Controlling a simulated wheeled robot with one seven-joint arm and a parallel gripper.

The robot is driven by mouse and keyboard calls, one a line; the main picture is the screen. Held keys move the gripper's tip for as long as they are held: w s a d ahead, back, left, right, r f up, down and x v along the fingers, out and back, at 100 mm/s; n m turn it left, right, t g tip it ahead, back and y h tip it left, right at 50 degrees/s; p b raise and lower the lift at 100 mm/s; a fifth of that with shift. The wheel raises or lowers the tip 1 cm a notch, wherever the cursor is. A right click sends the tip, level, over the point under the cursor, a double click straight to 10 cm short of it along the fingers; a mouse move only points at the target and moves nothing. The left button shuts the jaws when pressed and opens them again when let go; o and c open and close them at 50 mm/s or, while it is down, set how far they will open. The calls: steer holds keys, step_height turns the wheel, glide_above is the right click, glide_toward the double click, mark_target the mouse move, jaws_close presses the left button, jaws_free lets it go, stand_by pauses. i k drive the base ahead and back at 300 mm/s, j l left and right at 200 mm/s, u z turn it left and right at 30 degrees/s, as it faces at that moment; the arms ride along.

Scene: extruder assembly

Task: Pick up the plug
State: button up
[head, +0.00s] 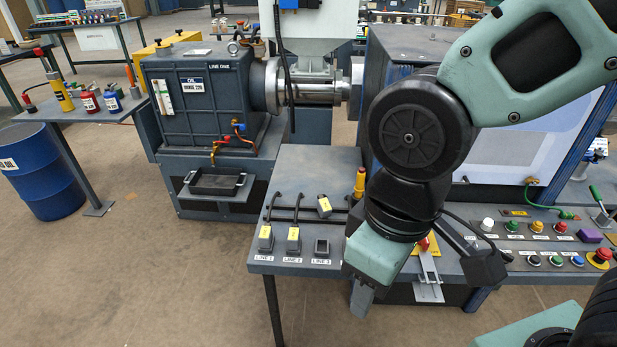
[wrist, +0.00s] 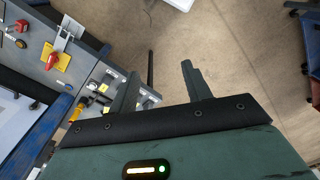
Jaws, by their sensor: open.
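A dark plug with a yellow label (head: 324,207) lies loose on the grey table, behind an empty socket marked LINE 3 (head: 321,247). Two similar plugs stand at LINE 1 (head: 265,238) and LINE 2 (head: 293,240), with dark cables running behind them. My gripper (head: 361,298) points down near the table's front edge, right of and nearer than the LINE 3 socket. It is open and empty; in the wrist view its two fingers (wrist: 160,82) are spread over bare floor. The left finger partly hides the plug area there, so I cannot tell the plugs apart.
A yellow-orange upright handle (head: 359,183) stands right of the loose plug. A metal bracket with a red part (head: 428,275) is right of my gripper. A button panel (head: 540,245) lies further right.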

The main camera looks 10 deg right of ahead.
mark_target(324, 208)
steer(key=j+z, duration=0.1)
steer(key=z, duration=0.25)
steer(key=i+j+z, duration=0.1)
steer(key=z, duration=0.3)
steer(key=j+z, duration=0.15)
steer(key=z, duration=0.2)
steer(key=j+z, duration=0.2)
steer(key=j, duration=0.3)
steer(key=j+z, duration=0.2)
steer(key=j, duration=0.3)
steer(key=k+j+z, duration=0.25)
steer(key=j, duration=0.75)
